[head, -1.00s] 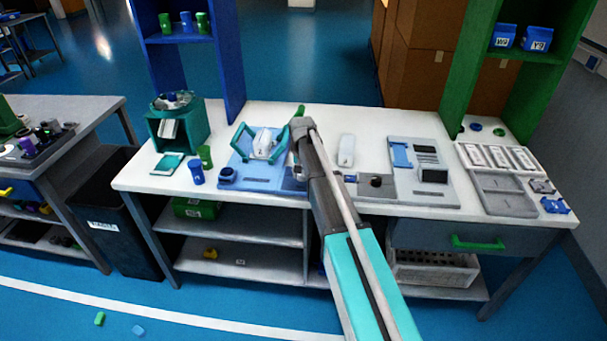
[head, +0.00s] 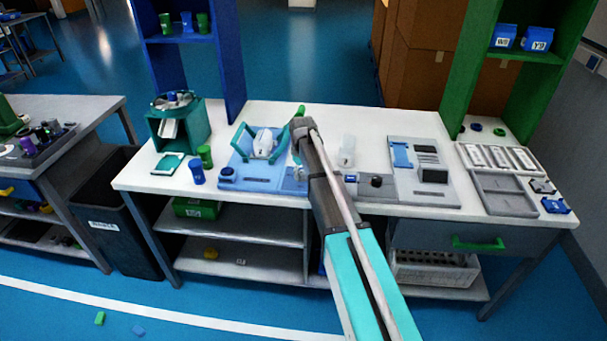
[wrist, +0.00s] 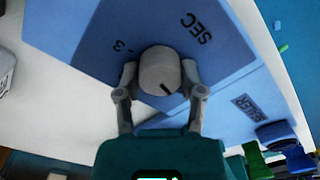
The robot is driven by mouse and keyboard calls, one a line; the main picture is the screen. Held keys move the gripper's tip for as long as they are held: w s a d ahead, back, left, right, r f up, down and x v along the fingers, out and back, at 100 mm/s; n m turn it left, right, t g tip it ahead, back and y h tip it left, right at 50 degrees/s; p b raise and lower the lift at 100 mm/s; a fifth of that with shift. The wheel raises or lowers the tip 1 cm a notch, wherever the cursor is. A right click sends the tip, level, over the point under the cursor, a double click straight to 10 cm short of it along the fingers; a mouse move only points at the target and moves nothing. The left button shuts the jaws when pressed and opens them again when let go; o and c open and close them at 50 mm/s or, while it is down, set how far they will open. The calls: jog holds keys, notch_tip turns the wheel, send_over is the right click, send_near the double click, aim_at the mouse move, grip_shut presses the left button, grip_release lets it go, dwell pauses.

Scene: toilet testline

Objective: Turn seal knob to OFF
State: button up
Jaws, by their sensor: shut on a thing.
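A round grey knob (wrist: 159,70) with a short dark pointer line sits on a blue panel (wrist: 105,35) in the wrist view. Its pointer faces down and to the right in that view. The lettering "SEC" and a "3" are printed around it; I see no OFF mark. My gripper (wrist: 160,82) is shut on the knob, with one grey finger on each side. In the head view my arm reaches over the bench to the blue fixture (head: 245,178), and the arm hides most of the grip.
On the white bench (head: 285,116), the blue fixture holds a white piece between teal arms. Blue (head: 197,173) and green (head: 206,156) cups stand left of it. A grey panel with a dark knob (head: 376,181) lies to the right of my arm. Grey trays (head: 503,195) lie farther right.

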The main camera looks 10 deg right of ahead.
jog(key=shift+s, duration=0.2)
jog(key=o, duration=1.1)
jog(key=shift+w, duration=0.1)
jog(key=shift+o, duration=0.2)
jog(key=shift+w+r, duration=0.1)
jog(key=shift+r, duration=0.05)
